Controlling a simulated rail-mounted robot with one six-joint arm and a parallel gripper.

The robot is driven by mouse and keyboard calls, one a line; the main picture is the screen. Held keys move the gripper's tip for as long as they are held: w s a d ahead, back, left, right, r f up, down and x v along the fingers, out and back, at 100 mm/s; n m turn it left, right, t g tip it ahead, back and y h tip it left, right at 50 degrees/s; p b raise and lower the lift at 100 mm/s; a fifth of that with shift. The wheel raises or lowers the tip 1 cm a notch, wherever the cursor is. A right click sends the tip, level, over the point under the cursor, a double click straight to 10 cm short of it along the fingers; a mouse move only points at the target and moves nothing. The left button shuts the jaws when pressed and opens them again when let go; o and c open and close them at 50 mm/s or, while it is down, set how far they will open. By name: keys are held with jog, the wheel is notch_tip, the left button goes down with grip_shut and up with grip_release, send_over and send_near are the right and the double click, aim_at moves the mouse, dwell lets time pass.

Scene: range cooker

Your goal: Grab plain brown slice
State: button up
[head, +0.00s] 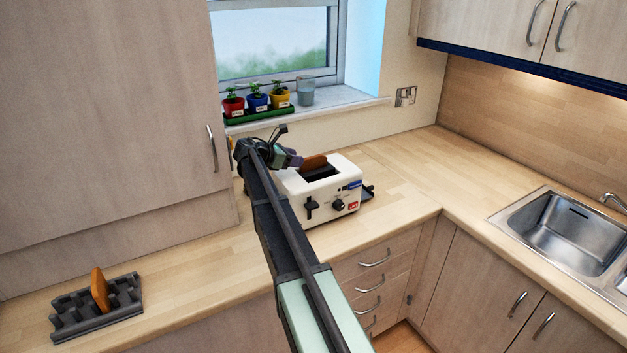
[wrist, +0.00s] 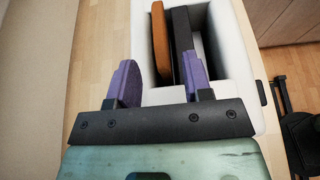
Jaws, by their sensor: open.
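A brown slice (head: 314,162) stands in the white toaster (head: 345,177), its upper edge showing above the top. In the wrist view the brown slice (wrist: 160,42) is upright beside a dark slab-like part (wrist: 183,40); I cannot tell what that is. A second brown slice (head: 100,289) stands in the dark rack (head: 70,320) at the lower left. My gripper (head: 296,160) is at the toaster's left side. In the wrist view its purple fingers (wrist: 158,62) are apart, with the slice lying ahead between their lines. Nothing is held.
Three potted plants (head: 257,101) and a glass (head: 306,91) stand on the windowsill behind the toaster. A steel sink (head: 570,232) is at the right. The worktop (head: 195,262) between rack and toaster is clear. A tall cabinet (head: 110,110) rises at the left.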

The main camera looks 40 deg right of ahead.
aim_at(308, 158)
jog(key=b+x, duration=0.2)
jog(key=x, duration=0.4)
jog(key=shift+d, duration=0.1)
jog(key=shift+r, duration=0.1)
jog(key=shift+c, duration=0.4)
grip_shut()
jog(key=shift+r, duration=0.1)
notch_tip(308, 158, up, 20)
jog(key=p, duration=1.9)
jog(key=shift+p, duration=0.4)
